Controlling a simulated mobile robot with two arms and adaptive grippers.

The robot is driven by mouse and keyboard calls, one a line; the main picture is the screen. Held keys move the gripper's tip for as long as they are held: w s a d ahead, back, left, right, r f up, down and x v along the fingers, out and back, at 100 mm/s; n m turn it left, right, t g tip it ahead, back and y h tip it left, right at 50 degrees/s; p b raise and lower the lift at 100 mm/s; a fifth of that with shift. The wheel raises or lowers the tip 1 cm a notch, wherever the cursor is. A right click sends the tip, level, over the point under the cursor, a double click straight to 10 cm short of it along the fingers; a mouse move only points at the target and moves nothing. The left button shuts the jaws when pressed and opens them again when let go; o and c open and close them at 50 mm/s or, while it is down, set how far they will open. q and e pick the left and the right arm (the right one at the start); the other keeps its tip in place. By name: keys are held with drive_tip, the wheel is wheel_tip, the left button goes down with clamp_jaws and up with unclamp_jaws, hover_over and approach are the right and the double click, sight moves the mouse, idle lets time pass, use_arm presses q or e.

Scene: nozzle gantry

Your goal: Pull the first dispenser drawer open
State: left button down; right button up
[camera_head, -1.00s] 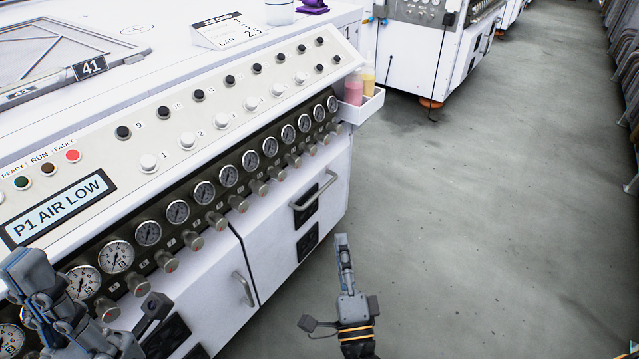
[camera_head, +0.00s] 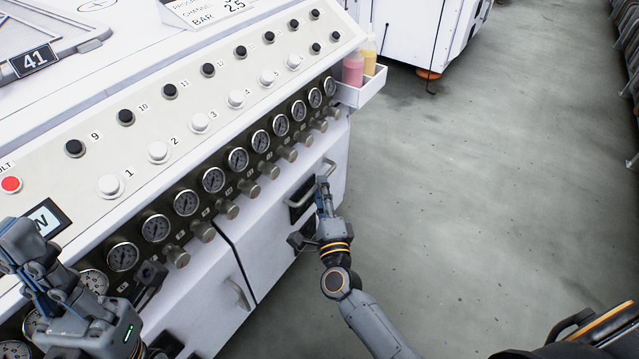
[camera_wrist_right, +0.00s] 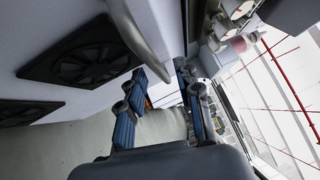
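A white front panel with a grey bar handle (camera_head: 327,171) is on the machine's right part in the head view. I cannot tell if this is the first dispenser drawer; it looks closed. My right gripper (camera_head: 322,190) is at this handle. In the right wrist view the handle (camera_wrist_right: 140,38) reaches down close to the fingertips of the right gripper (camera_wrist_right: 160,80), which are apart. I cannot tell if it lies between them or touches them. My left gripper (camera_head: 25,245) is at the lower left before the gauges, its finger opening unclear.
The white machine (camera_head: 225,290) has a row of gauges, knobs and buttons. A second handle (camera_head: 238,294) is on the left panel. A white tray (camera_head: 372,88) with pink and yellow bottles juts out at the right end. Grey floor (camera_head: 480,190) lies clear to the right.

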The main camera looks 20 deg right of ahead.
drive_tip(key=shift+w+d+r, duration=0.1)
drive_tip(key=shift+w, duration=0.55)
drive_tip(key=shift+w+d+r, duration=0.1)
drive_tip(key=shift+w, duration=0.5)
clamp_jaws()
